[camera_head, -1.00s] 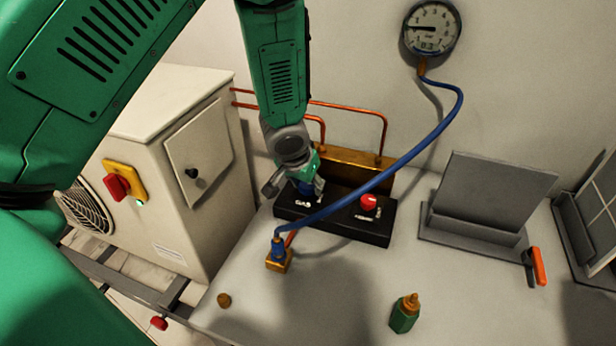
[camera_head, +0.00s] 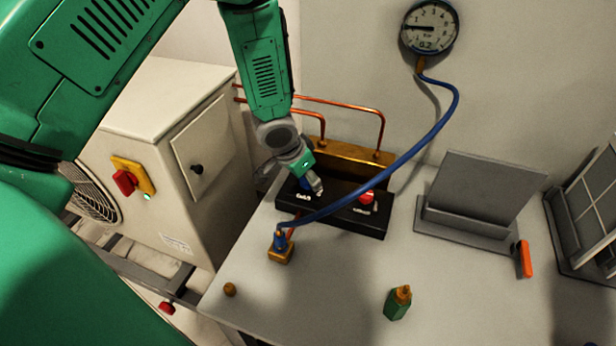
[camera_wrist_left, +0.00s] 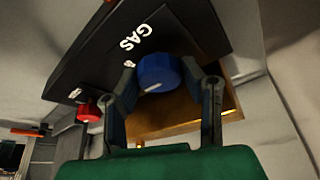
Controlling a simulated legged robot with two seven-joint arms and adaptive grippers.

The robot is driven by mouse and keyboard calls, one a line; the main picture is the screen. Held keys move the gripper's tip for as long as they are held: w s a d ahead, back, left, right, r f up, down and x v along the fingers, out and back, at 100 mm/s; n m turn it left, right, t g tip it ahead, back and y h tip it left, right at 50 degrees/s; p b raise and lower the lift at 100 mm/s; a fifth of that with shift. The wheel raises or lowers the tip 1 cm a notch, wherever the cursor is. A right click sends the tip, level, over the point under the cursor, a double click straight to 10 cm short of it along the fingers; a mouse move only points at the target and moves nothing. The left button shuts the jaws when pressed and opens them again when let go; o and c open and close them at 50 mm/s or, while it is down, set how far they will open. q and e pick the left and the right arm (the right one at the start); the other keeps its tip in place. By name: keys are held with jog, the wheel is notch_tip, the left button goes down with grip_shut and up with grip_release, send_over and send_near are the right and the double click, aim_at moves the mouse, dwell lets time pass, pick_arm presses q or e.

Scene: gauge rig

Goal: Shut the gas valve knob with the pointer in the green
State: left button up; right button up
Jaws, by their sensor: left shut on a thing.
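The blue gas valve knob (camera_wrist_left: 158,72) with a white pointer line sits on the black panel (camera_wrist_left: 95,65) beside the word GAS. My left gripper (camera_wrist_left: 163,78) has its fingers on both sides of the knob and is shut on it. In the head view the left gripper (camera_head: 308,185) reaches down to the panel and mostly covers the knob. The round gauge (camera_head: 429,27) on the wall has its needle pointing left, and its small display seems to read 0.2. I cannot make out a green band on it. My right gripper is not in view.
A red knob (camera_head: 367,197) is at the panel's right. A blue hose (camera_head: 440,122) arcs from the gauge to a brass fitting (camera_head: 281,252).

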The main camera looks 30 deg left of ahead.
pick_arm(q)
jog(key=o, duration=1.1)
jog(key=shift+o, duration=0.2)
jog(key=v, duration=1.1)
jog(key=shift+r, duration=0.35)
jog(key=shift+a, duration=0.1)
dwell(0.4)
